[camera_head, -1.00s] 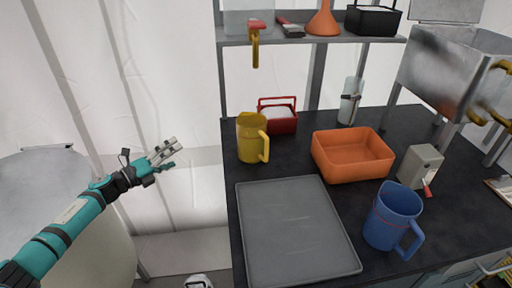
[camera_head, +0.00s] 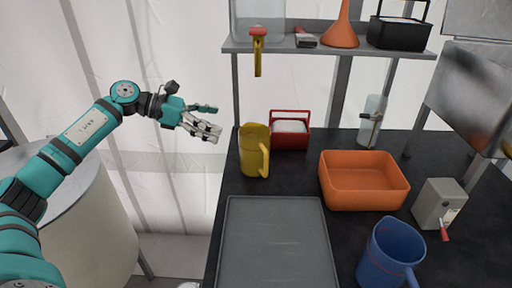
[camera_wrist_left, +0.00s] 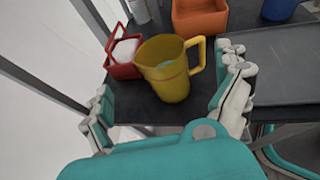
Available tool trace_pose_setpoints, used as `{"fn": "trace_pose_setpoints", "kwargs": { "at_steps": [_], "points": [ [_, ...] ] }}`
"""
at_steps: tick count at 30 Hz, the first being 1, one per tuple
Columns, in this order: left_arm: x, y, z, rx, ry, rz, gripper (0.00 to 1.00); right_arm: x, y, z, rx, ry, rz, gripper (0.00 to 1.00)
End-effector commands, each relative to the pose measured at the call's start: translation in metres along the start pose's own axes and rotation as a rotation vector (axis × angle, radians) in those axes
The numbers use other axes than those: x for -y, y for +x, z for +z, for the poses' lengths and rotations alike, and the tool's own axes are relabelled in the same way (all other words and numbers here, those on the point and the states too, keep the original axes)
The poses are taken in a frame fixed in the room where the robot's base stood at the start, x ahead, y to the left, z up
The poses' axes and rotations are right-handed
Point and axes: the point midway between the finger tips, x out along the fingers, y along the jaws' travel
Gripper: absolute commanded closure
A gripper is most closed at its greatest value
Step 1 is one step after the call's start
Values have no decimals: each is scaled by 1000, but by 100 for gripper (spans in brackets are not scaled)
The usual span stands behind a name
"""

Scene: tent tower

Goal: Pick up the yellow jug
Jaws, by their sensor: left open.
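The yellow jug (camera_head: 254,151) stands upright on the dark table at its left side, with its handle toward the right in the head view. In the left wrist view the yellow jug (camera_wrist_left: 168,72) shows beyond and between the spread fingers, its handle at the upper right. My left gripper (camera_head: 213,120) is open and empty, to the left of the jug and apart from it. Its fingers (camera_wrist_left: 168,108) are spread wide in the wrist view. My right gripper is not in view.
A red caddy (camera_head: 290,132) stands close behind the jug. A grey tray (camera_head: 275,240) lies in front, an orange bin (camera_head: 363,182) to the right, and a blue jug (camera_head: 388,255) at the front right. A shelf (camera_head: 325,46) hangs above the table's back.

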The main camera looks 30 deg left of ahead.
Motion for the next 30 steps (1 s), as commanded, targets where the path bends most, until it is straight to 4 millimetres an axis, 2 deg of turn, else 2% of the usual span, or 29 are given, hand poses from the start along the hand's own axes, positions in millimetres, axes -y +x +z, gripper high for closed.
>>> {"fn": "trace_pose_setpoints", "kwargs": {
  "at_steps": [3,6,14,21,24,30],
  "points": [
    [1,24,4,3,0,-4,0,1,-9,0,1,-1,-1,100],
    [0,39,2,3,-2,-1,0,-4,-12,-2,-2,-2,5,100],
    [0,58,1,3,-2,-1,0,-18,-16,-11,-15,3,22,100],
    [0,96,2,4,-3,-1,0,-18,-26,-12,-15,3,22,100],
    [0,105,1,2,-3,-1,0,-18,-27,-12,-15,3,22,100],
    [0,108,0,1,-2,1,0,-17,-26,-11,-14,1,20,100]
  ]
}}
